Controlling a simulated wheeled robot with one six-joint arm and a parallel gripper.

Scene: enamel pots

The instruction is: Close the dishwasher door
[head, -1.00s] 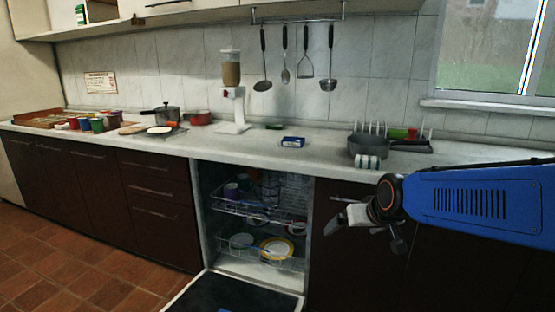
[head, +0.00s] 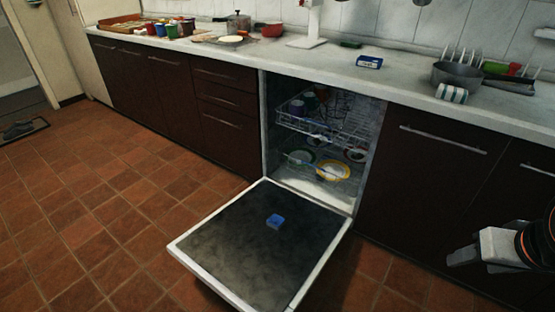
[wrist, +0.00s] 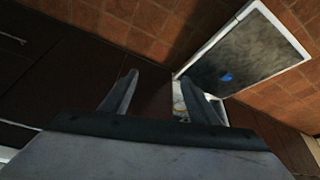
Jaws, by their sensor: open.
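The dishwasher door (head: 240,241) is folded down flat and open, with a white rim and a dark inner panel. A small blue piece (head: 275,221) sits on that panel. The dishwasher (head: 264,140) stands open in the counter, its upper and lower racks holding dishes. My gripper (head: 463,257) is at the lower right in the head view, apart from the door and to its right. In the wrist view my gripper (wrist: 158,92) has its two fingers spread with nothing between them, and the dishwasher door (wrist: 265,55) shows beyond, at the upper right.
The dark cabinet front (head: 420,180) with a bar handle stands right of the dishwasher. The counter (head: 330,72) above holds a pan (head: 460,74), a blue box (head: 369,62) and several pots and cups. The tiled floor (head: 100,200) left of the door is clear.

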